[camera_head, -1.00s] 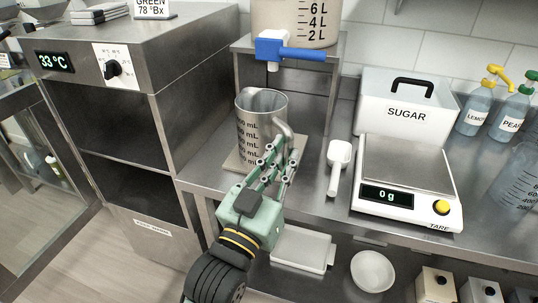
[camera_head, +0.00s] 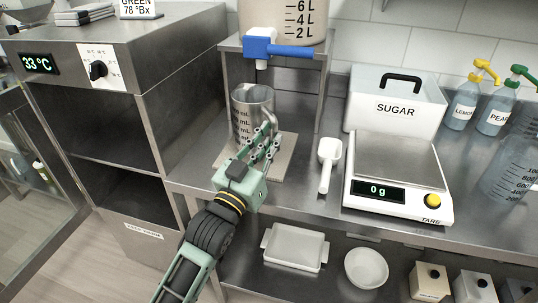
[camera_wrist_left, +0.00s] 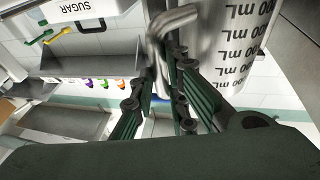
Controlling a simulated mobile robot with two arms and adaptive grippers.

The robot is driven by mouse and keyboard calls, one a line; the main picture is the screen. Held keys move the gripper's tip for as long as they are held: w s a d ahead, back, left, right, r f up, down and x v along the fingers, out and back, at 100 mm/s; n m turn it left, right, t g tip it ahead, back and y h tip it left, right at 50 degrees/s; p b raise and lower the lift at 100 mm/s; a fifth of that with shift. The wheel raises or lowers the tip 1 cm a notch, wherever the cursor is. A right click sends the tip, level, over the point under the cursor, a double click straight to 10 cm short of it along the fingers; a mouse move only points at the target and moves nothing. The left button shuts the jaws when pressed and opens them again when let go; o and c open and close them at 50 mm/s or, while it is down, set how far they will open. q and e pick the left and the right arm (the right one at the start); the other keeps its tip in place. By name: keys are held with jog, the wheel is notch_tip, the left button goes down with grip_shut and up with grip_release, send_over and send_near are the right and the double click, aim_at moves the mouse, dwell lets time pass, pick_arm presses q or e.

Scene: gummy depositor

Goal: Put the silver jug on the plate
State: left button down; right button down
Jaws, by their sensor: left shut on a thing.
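The silver jug (camera_head: 243,125), a metal cylinder with black mL marks, stands upright in the head view below the blue tap. The flat beige square plate (camera_head: 284,160) is beneath and around the jug's lower front. My left gripper (camera_head: 268,137) is shut on the jug's handle, on its front right side. In the left wrist view the fingers (camera_wrist_left: 162,75) close around the bent handle, with the jug wall (camera_wrist_left: 220,45) beside it. The fingers hide part of the jug's base, so I cannot tell whether it touches the plate. My right gripper is not in view.
A white scoop (camera_head: 328,160), a scale (camera_head: 398,175) and a sugar box (camera_head: 393,105) stand to the right. A steel oven (camera_head: 130,110) is on the left.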

pick_arm(q)
notch_tip(320, 180, down, 4)
jog(key=shift+r, duration=0.2)
jog(key=c, duration=1.7)
grip_release()
jog(key=shift+f, duration=0.1)
jog(key=shift+s, duration=0.1)
jog(key=b+v, duration=0.1)
jog(key=v, duration=1.1)
